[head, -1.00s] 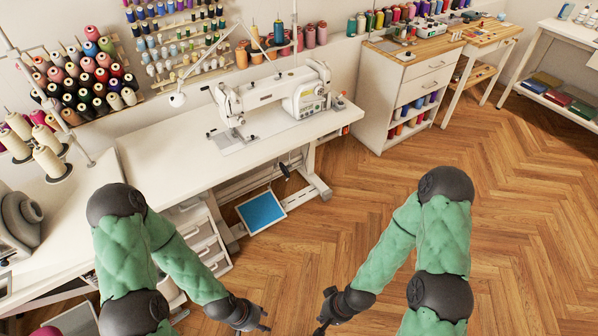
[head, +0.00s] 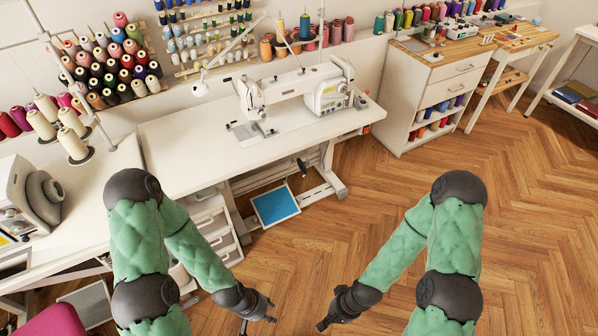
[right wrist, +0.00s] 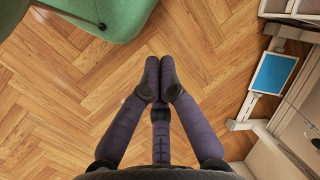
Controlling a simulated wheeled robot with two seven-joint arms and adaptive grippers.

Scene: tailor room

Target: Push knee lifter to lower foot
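A white sewing machine (head: 322,94) stands on a white table (head: 190,150) in the head view. Its presser foot is too small to make out. The knee lifter, a small dark pad (head: 302,167), hangs below the table's front edge; a dark part at the right edge of the right wrist view (right wrist: 315,143) looks like it. My left gripper (head: 271,308) is low in front of the table, apart from the lifter; its finger opening is unclear. My right gripper (head: 322,323) is over open floor, also apart from the lifter. In the right wrist view its fingertips (right wrist: 159,64) meet, with nothing between them.
A blue foot pedal (head: 275,205) lies under the table, between its white legs. White drawers (head: 212,222) stand left of it. A white cabinet (head: 412,88) is right of the table. The wooden floor (head: 380,190) ahead and right is clear.

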